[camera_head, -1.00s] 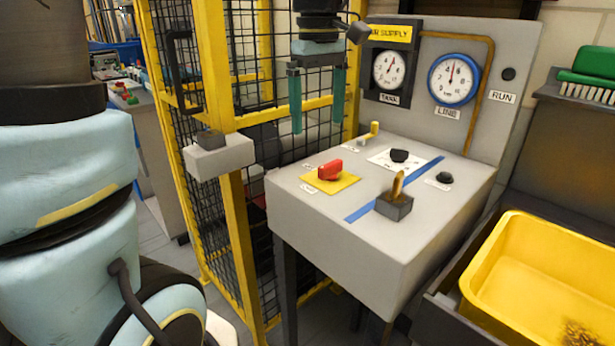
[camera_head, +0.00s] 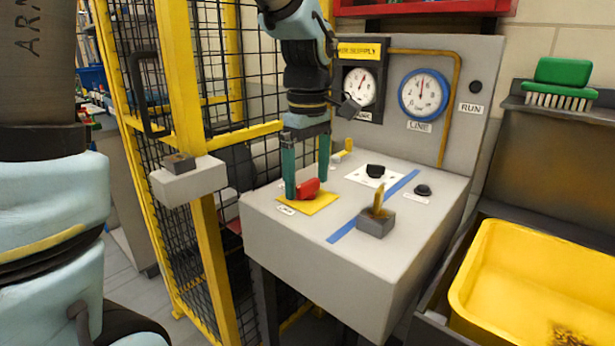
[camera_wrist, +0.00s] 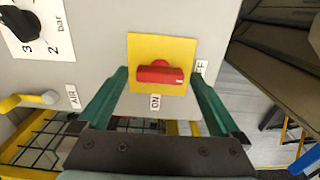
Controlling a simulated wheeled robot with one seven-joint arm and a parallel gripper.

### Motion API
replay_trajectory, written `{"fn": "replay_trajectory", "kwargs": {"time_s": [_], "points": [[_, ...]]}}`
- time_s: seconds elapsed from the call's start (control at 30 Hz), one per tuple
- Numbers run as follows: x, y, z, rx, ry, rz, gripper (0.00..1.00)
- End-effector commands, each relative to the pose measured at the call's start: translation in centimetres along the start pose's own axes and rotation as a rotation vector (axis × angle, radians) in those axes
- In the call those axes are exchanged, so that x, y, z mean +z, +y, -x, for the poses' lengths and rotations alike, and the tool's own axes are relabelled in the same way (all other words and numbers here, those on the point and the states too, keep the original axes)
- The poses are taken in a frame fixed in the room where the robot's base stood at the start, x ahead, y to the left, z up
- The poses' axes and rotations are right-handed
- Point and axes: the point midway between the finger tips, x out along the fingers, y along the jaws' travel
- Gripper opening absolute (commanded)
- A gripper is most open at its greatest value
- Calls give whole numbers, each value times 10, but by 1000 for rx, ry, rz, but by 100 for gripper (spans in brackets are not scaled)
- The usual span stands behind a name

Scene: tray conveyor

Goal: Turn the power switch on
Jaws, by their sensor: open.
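The power switch, a red rotary handle (camera_head: 308,188), sits on a yellow square plate (camera_head: 322,203) on top of the grey control box (camera_head: 300,235). In the wrist view the red handle (camera_wrist: 160,75) lies crosswise, one end towards the OFF label (camera_wrist: 200,66), which is partly hidden by a finger. The ON label (camera_wrist: 155,102) is on the side nearer my palm. My gripper (camera_head: 307,182) points down with its green fingers open, one on each side of the handle. It also shows in the wrist view (camera_wrist: 159,76). I cannot tell whether a finger touches the handle.
A black knob (camera_head: 375,171), a small black button (camera_head: 423,190), a yellow lever (camera_head: 342,152) and a block with an upright yellow-brown lever (camera_head: 377,222) share the box top. Gauges (camera_head: 424,95) stand behind. A yellow mesh fence (camera_head: 205,240) is at left, a yellow bin (camera_head: 530,280) at right.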

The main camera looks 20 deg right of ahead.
Motion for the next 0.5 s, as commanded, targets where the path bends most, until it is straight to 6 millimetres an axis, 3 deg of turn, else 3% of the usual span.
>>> {"fn": "replay_trajectory", "kwargs": {"time_s": [0.33, 0.5], "points": [[0, 0, -4, 0, 0, 0, 99], [0, 0, -4, 0, 0, 0, 80]]}}
